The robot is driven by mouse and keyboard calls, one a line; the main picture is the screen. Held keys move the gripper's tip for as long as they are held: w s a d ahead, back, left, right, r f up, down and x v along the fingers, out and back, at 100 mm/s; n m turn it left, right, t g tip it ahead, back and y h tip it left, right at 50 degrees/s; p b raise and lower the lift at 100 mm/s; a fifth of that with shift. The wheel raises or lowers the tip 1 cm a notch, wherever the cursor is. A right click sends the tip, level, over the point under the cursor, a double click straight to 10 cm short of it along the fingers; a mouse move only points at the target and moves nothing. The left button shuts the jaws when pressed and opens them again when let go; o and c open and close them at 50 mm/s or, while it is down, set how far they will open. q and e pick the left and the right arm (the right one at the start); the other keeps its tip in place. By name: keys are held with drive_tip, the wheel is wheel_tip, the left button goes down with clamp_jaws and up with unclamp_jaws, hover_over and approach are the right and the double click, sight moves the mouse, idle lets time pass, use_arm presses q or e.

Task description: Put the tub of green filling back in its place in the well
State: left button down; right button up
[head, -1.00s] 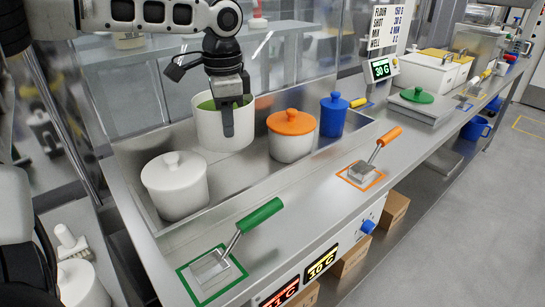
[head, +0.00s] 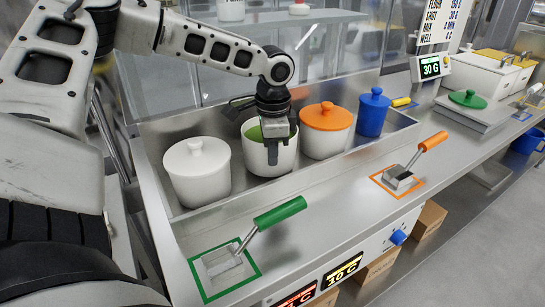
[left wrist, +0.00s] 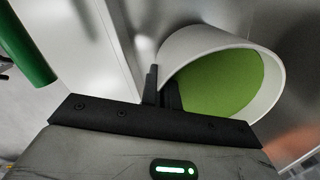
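The tub of green filling (head: 285,157) is white, lidless and upright. It stands in the gap in the well (head: 188,224) between the white-lidded tub (head: 197,175) and the orange-lidded tub (head: 325,140). I cannot tell for sure whether its base touches the well floor. My left gripper (head: 271,150) is at its near rim, with one finger down the outside wall. In the left wrist view the two fingers (left wrist: 162,92) are close together with the rim between them; the green filling (left wrist: 220,85) shows inside the tub (left wrist: 262,103). My right gripper is out of view.
A blue lidded tub (head: 372,114) stands at the right end of the well. A green-handled scoop (head: 275,216) and an orange-handled scoop (head: 425,147) lie on the front counter.

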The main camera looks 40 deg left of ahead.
use_arm(q)
drive_tip(key=shift+w+f, duration=0.1)
drive_tip(key=shift+f, duration=0.55)
drive_tip(key=shift+f, duration=0.2)
drive_tip(key=c, duration=1.7)
unclamp_jaws()
drive_tip(key=r, duration=1.2)
drive_tip(key=shift+s+d+r, duration=0.15)
drive_tip(key=shift+s+d, duration=0.05)
drive_tip(key=shift+s, duration=0.05)
